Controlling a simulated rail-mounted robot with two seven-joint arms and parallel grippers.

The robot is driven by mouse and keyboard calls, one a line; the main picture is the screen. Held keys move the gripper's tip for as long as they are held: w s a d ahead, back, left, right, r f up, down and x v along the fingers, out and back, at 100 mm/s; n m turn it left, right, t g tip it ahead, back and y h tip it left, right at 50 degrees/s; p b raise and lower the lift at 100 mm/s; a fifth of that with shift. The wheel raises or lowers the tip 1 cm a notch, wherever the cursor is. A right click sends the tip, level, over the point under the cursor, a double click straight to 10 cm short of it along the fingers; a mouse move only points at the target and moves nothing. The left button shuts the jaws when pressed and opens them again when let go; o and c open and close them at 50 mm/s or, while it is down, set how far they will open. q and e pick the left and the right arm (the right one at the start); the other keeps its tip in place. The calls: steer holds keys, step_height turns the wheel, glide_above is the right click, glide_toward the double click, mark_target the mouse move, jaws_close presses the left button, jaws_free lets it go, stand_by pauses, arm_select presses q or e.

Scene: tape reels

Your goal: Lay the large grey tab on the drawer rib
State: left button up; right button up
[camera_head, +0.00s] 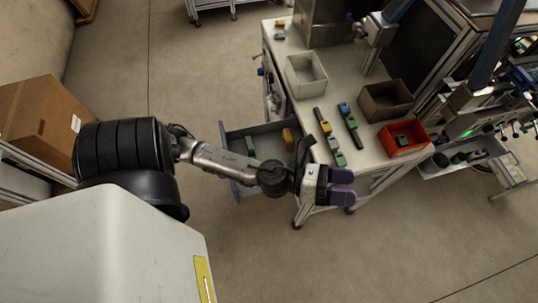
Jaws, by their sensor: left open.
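A grey tab (333,143) lies on the bench, between a yellow tab (326,127) and a green tab (340,159); whether it is the large one I cannot tell. The drawer (268,129) is pulled out from the bench's left side. A green tab (250,146) and a yellow tab (287,138) are in it. Its rib is too small to make out, and my left arm hides part of the drawer. My left gripper (343,186), with purple fingers, is open and empty, in front of the bench edge and below the grey tab in the picture. My right gripper is not in view.
On the bench stand a pale open box (305,74), a brown box (386,100) and a red bin (402,139) with a green piece inside. Dark strips with blue and green tabs (350,122) lie nearby. A cardboard box (42,122) is at left. The floor in front is clear.

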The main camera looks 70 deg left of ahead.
arm_select(q)
steer(key=s+a+f+n+g+y, duration=0.4)
steer(key=f+n+y, duration=0.25)
steer(key=n, duration=0.75)
steer(key=s+a+f+n+g+y, duration=0.4)
steer(key=f+n, duration=0.4)
steer(key=n, duration=0.5)
steer(key=s+d+f+n+g, duration=0.1)
steer(key=s+n+g, duration=0.1)
steer(key=s+g, duration=0.1)
steer(key=s+d+f+n+g+h, duration=0.1)
steer(key=s+d+f+n+g, duration=0.1)
steer(key=s, duration=0.3)
steer(key=shift+s+d+f+n+g, duration=0.15)
steer(key=shift+d+f+n+g, duration=0.15)
steer(key=shift+n+g, duration=0.35)
